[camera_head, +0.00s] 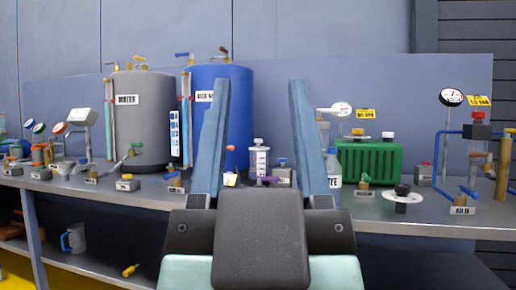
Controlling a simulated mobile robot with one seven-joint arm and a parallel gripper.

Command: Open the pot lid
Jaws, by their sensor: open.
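My gripper (260,83) is open, its two long blue fingers spread wide and pointing away from me toward the bench. Between the fingers, farther off, stands a small clear graduated vessel (260,162) with a pale cap (258,143). It is upright, and its lower part is close to a purple lever (268,180). Nothing is held between the fingers. No thing in view is clearly marked as the pot, so I cannot tell whether this capped vessel is it. My fingers and palm hide part of the bench around it.
A grey WATER tank (142,125) and a blue tank (232,105) stand behind. A green ribbed box (375,163), a white disc with a black knob (402,198) and a gauge stand (450,97) are at right. Valves crowd the left bench (55,188). A jug (75,238) stands below.

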